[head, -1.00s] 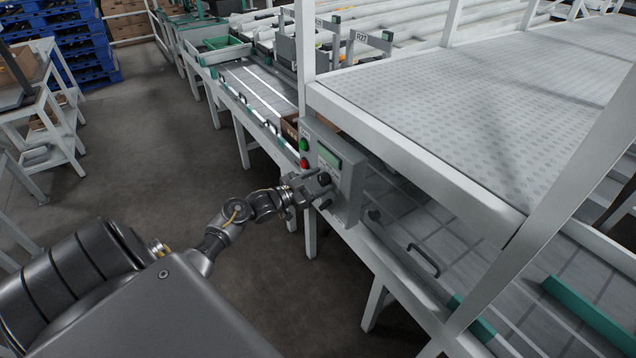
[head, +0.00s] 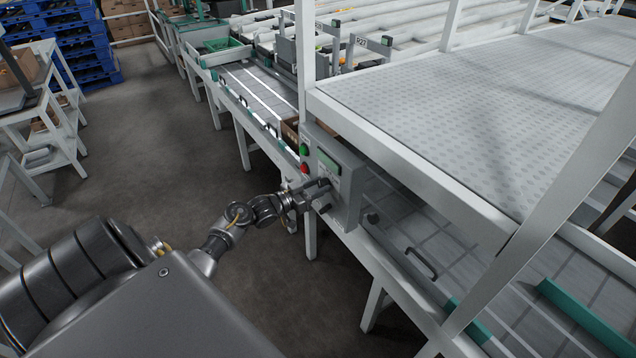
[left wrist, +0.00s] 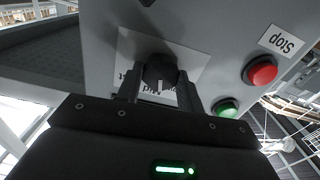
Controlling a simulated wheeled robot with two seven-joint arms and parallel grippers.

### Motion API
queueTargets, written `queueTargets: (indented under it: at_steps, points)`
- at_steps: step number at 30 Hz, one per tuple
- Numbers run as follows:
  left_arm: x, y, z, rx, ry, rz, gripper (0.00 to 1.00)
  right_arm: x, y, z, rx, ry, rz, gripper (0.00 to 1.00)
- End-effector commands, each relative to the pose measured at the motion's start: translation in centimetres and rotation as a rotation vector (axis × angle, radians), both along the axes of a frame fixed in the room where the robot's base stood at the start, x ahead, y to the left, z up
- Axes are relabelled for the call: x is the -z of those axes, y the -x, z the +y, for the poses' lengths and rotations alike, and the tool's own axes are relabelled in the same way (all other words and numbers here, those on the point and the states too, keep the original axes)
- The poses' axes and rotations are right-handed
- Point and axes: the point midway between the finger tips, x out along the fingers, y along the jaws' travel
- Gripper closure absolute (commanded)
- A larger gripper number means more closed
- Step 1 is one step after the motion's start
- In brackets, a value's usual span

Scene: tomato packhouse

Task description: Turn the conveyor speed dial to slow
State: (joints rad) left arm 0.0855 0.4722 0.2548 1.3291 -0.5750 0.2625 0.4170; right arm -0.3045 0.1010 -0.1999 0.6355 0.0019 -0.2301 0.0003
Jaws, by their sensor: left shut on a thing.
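The grey control box (head: 349,178) is fixed to the conveyor frame in the middle of the head view. Its black speed dial (left wrist: 160,70) shows in the left wrist view on a white printed label (left wrist: 192,66). A white mark on the dial points toward upside-down lettering that looks like "Mid"; the rest of the label is partly hidden. My left gripper (head: 322,187) is at the box front, its two fingers (left wrist: 160,88) shut on the dial from either side. My right gripper is in neither view.
A red button (left wrist: 262,71) beside a "Stop" label and a green button (left wrist: 226,107) sit close to the gripper. White conveyor frames (head: 420,190) stand right and behind; open floor (head: 160,165) lies left.

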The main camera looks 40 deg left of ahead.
Motion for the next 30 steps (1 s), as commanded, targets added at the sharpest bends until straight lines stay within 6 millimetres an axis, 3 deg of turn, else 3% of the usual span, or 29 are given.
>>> queueTargets:
  at_steps: [10,21,30]
  points:
    - [-0.3,-0.1,0.1,-0.002,0.297,0.090,0.86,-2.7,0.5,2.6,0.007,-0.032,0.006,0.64]
    - [-0.2,-0.1,0.2,-0.001,0.517,0.154,0.86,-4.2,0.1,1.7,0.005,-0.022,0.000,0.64]
    - [0.0,-0.1,0.2,-0.001,0.586,0.174,0.86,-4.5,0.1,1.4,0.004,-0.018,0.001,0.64]
